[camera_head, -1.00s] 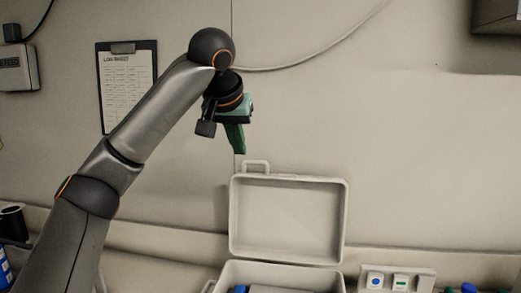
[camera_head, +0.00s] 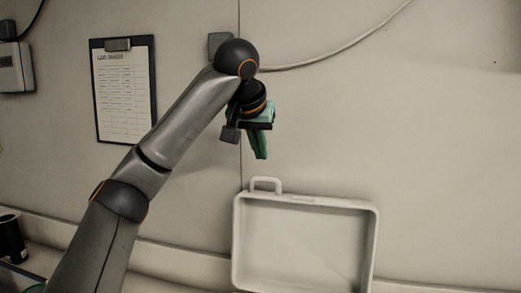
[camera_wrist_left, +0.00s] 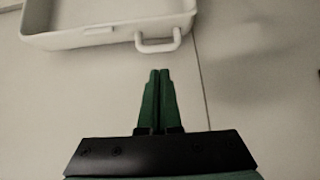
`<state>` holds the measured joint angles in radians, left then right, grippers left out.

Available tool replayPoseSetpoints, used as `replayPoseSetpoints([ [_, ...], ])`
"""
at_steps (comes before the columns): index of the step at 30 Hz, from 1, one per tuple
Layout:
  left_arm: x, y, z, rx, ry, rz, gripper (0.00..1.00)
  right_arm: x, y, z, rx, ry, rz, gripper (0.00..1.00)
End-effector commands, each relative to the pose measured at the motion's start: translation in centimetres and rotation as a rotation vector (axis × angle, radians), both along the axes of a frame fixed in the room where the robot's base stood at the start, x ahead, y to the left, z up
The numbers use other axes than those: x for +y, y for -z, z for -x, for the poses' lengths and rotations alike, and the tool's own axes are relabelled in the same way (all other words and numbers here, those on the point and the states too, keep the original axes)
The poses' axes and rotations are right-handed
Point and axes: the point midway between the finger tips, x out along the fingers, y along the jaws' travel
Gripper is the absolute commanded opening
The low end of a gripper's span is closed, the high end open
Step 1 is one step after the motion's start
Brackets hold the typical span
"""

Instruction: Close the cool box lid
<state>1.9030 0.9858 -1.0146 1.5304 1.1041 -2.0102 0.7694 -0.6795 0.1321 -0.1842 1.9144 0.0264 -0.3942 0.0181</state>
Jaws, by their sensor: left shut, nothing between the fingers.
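The cool box lid (camera_head: 305,240) stands open and upright against the wall in the head view, its inner side facing me. Its handle (camera_head: 266,184) is at the top left edge. My left gripper (camera_head: 261,156) is shut and empty, a little above the handle and apart from it. In the left wrist view the shut green fingers (camera_wrist_left: 158,74) point toward the lid's handle (camera_wrist_left: 158,46), and part of the lid (camera_wrist_left: 90,36) shows at the top left. The box body is below the head view's bottom edge. My right gripper is not in view.
A clipboard with a log sheet (camera_head: 124,92) hangs on the wall at the left. A grey wall box (camera_head: 14,68) is at the far left, with a dark container (camera_head: 11,238) below. A cable runs along the wall. The wall right of my gripper is clear.

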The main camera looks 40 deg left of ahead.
Motion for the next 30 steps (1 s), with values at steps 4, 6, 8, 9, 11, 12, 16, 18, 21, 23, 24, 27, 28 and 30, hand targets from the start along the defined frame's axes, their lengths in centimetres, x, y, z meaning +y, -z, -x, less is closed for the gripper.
replayPoseSetpoints([
  [4,0.6,2.1,-1.2,0.005,0.0,0.003,0.0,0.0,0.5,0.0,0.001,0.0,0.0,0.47],
  [6,1.0,3.1,-1.8,0.006,-0.002,0.004,0.0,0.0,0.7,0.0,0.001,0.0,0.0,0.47],
  [8,1.5,3.6,-2.4,0.005,-0.004,0.001,0.0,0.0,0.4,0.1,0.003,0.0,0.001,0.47],
  [9,1.7,4.2,-2.8,0.004,-0.004,0.0,0.0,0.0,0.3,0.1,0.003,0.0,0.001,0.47],
  [11,1.9,4.8,-3.3,0.003,-0.003,0.001,0.0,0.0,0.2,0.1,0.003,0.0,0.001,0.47],
  [12,2.1,5.3,-3.5,0.004,-0.003,0.001,0.0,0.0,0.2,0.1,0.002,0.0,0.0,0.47],
  [16,2.4,6.1,-4.2,0.002,-0.002,0.001,0.0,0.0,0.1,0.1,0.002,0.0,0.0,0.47],
  [18,2.5,6.4,-4.4,0.002,-0.002,0.001,0.0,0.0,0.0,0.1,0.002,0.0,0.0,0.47],
  [21,2.5,6.5,-4.5,0.001,-0.002,0.001,0.0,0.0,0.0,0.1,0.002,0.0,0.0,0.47],
  [23,2.5,6.6,-4.5,0.001,-0.002,0.001,0.0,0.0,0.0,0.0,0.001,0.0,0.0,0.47],
  [24,2.5,6.5,-4.5,0.001,-0.002,0.001,0.0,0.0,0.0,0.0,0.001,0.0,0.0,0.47],
  [27,2.5,6.5,-4.5,0.001,-0.002,0.001,0.0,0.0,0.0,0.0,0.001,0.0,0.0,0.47],
  [28,2.5,6.5,-4.5,0.001,-0.002,0.001,0.0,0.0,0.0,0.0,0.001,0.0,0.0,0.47],
  [30,2.5,6.5,-4.5,0.0,-0.002,0.0,0.0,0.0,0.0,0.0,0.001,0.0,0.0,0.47],
])
